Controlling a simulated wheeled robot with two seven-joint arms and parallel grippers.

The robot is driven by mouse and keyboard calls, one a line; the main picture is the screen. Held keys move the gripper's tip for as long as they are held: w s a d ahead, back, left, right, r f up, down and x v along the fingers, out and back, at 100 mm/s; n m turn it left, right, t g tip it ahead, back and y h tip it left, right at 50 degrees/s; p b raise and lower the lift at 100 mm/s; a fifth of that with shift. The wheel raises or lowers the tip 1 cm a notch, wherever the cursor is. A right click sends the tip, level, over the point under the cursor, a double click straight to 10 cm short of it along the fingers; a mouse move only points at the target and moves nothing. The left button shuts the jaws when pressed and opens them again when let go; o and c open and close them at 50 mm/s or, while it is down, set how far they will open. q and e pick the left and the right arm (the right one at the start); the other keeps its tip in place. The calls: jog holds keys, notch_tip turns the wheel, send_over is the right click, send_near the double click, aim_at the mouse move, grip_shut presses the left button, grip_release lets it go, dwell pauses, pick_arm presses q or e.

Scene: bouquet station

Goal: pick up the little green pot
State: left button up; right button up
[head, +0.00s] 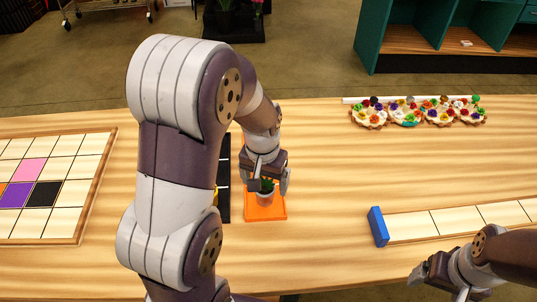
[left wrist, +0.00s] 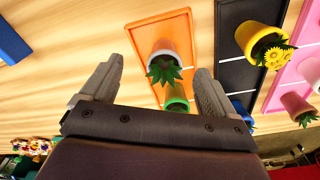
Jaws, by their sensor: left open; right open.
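The little green pot (left wrist: 176,93) shows in the left wrist view on the orange tray (left wrist: 146,35), partly hidden by the edge of my gripper. The green pot is not clearly visible in the head view. My right gripper (head: 438,278) is open and empty at lower right.
A black tray (head: 224,178) lies just left of the orange one, with a yellow-flowered plant in a pot (left wrist: 251,38) on it. A tile board (head: 98,190), several flower baskets (head: 405,116) and a blue block (head: 378,227) lie around.

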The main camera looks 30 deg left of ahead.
pick_arm(q)
jog(key=shift+n+g, duration=0.3)
jog(key=shift+g, duration=0.1)
jog(key=w+a+r+p, duration=0.1)
jog(key=w+a, duration=0.1)
jog(key=w, duration=0.1)
jog(key=w+a+r+p, duration=0.2)
jog(key=w, duration=0.2)
jog(key=w+a+r+p, duration=0.1)
jog(key=w+a+r, duration=0.1)
jog(key=w+a, duration=0.1)
jog(key=shift+w+a+r, duration=0.1)
jog(key=shift+w+r, duration=0.1)
jog(key=shift+w, duration=0.1)
jog(key=shift+w+a+f+p, duration=0.15)
jog(key=shift+w+f+p, duration=0.05)
jog(key=shift+p, duration=0.1)
jog(key=f+p, duration=0.1)
jog(key=f, duration=0.2)
jog(key=f+p, duration=0.1)
jog(key=f, duration=0.3)
jog(key=f+p, duration=0.1)
jog(key=f, duration=0.3)
jog(key=shift+w+d+f, duration=0.25)
jog(key=shift+d, duration=0.15)
jog(key=shift+w+f, duration=0.1)
jog(key=shift+f, duration=0.25)
jog(key=c, duration=1.4)
